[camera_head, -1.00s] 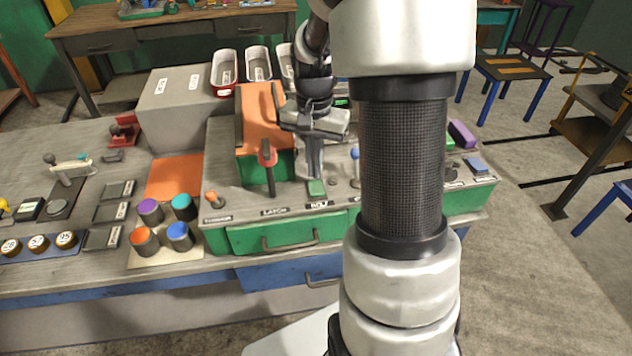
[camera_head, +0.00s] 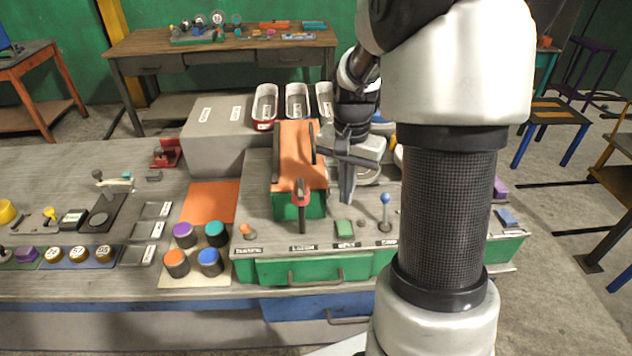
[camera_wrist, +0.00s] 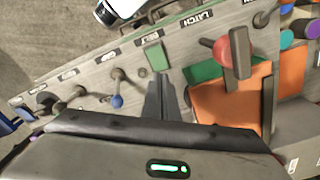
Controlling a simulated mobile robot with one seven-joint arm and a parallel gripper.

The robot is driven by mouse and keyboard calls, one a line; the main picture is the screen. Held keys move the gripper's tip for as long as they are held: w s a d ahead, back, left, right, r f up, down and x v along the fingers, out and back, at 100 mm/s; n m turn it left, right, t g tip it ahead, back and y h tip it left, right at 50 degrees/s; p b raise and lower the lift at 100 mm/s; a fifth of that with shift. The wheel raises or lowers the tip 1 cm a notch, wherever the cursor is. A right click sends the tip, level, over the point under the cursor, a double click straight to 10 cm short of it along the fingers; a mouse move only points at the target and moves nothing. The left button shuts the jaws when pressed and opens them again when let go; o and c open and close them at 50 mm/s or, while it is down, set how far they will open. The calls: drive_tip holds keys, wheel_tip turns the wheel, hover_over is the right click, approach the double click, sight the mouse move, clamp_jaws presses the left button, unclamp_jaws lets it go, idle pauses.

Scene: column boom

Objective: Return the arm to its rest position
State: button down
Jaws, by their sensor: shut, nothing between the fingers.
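My gripper (camera_head: 346,184) is shut and empty. In the head view it points down over the green-fronted control panel (camera_head: 262,268), just right of the orange-and-green latch machine (camera_head: 300,155). In the wrist view the closed fingertips (camera_wrist: 160,100) show beside a green button (camera_wrist: 157,57), which also shows in the head view (camera_head: 344,229). The fingers look a little above the panel and behind the button; whether they touch anything is hard to tell. My arm hides the right part of the panel in the head view.
A blue-knobbed lever (camera_head: 385,205) stands right of my gripper. A red-handled latch lever (camera_head: 301,200) stands to its left. A grey box (camera_head: 215,135) and several red-and-white bins (camera_head: 265,105) are behind. Coloured knobs (camera_head: 210,262) stand at the left on the workbench.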

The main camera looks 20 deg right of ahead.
drive_tip(key=s+a+r+n+t, duration=0.2)
drive_tip(key=s+a+r+n, duration=0.2)
drive_tip(key=s+a+r, duration=0.2)
drive_tip(key=s+a+r+n+t, duration=0.3)
drive_tip(key=s+a+r+n, duration=0.2)
drive_tip(key=s+r, duration=0.5)
drive_tip(key=shift+s+a+t, duration=0.3)
drive_tip(key=shift+s+a, duration=0.05)
drive_tip(key=shift+a, duration=0.45)
